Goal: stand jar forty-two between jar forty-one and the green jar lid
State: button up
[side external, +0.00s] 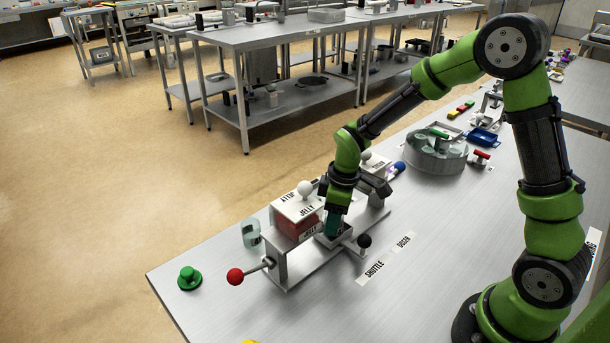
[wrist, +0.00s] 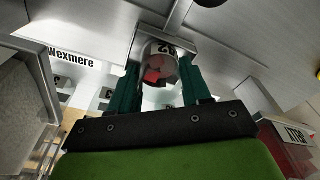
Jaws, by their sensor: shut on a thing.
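My gripper (side external: 333,228) reaches down into the metal pocket of the jelly shuttle device. In the wrist view its dark green fingers (wrist: 160,85) are shut on a clear jar (wrist: 161,64) with red contents. The jar's label is partly visible and seems to end in 2, which fits jar forty-two. The jar is hidden in the side view. The green jar lid (side external: 189,277), with a knob, lies at the table's left end. A clear jar (side external: 251,232) stands behind the device, right of and beyond the lid; its number is unreadable, so I cannot confirm it is jar forty-one.
The white-topped jelly box (side external: 299,210) stands close left of my gripper. A red-knobbed handle (side external: 236,276) and a black-knobbed lever (side external: 364,241) stick out of the device. Bare table lies between the lid and the clear jar. A round grey carousel (side external: 436,153) stands further right.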

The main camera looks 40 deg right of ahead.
notch_tip(320, 180, up, 21)
jog(key=w+a+r+m, duration=0.1)
jog(key=w+a+m, duration=0.2)
jog(key=w+a, duration=0.65)
jog(key=w+a+f+m, duration=0.1)
jog(key=w+a+m, duration=0.15)
jog(key=a, duration=1.05)
jog(key=shift+n+h, duration=0.25)
jog(key=shift+h, duration=0.05)
notch_tip(320, 180, down, 23)
jog(key=shift+r, duration=0.15)
jog(key=o, duration=1.1)
jog(key=shift+c, duration=0.2)
